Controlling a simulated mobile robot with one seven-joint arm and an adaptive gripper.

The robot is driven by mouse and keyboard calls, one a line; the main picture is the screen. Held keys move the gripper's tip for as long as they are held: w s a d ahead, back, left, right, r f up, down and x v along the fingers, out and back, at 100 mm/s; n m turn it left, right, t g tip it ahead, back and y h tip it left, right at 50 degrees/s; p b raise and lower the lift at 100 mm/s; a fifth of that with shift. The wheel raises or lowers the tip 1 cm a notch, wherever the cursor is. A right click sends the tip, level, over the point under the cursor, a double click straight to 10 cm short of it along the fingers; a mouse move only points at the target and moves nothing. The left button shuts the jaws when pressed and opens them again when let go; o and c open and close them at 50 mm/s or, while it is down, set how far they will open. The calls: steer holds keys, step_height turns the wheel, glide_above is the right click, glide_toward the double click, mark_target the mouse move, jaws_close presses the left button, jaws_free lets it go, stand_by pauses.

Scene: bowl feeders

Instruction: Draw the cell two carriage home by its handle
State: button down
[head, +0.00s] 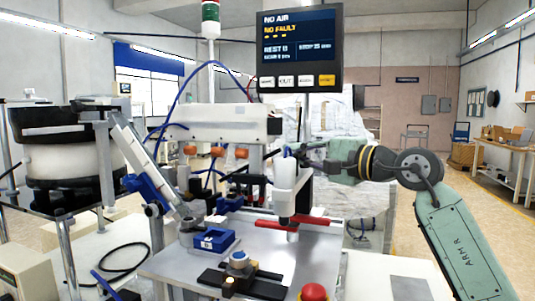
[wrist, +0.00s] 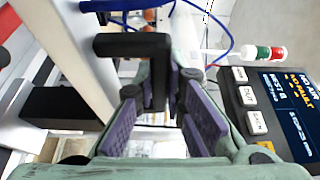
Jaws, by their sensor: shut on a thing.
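My gripper (head: 305,153) reaches in from the right at the upper end of a white upright carriage body (head: 284,180) above the bench. In the wrist view my gripper (wrist: 160,105) has its purple-padded fingers on either side of a black bent handle (wrist: 132,44) and is shut on it. The handle's lower leg runs between the fingers. The white body (wrist: 72,50) stands left of the handle in the wrist view. In the head view the handle is too small to make out clearly. No cell number is readable.
A screen (head: 297,45) reads "NO AIR" and "NO FAULT". A bowl feeder (head: 62,150) stands at left with a sloping track (head: 135,150). A blue block (head: 212,241), a black fixture (head: 242,285) and a red button (head: 314,292) are on the bench. Blue hoses cross above.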

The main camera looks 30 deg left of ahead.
steer(key=shift+w+d, duration=0.2)
steer(key=shift+d, duration=0.55)
steer(key=shift+w+d, duration=0.15)
steer(key=shift+d, duration=0.6)
steer(key=shift+w+d, duration=0.2)
steer(key=shift+d, duration=0.55)
steer(key=c, duration=2.1)
jaws_free()
steer(key=shift+c, duration=0.2)
steer(key=shift+o, duration=1.3)
steer(key=shift+w+d, duration=0.1)
steer(key=shift+d, duration=0.25)
steer(key=shift+o, duration=1.2)
steer(key=shift+a, duration=0.15)
steer(key=s+d, duration=0.2)
steer(key=d, duration=0.9)
steer(key=shift+d, duration=0.4)
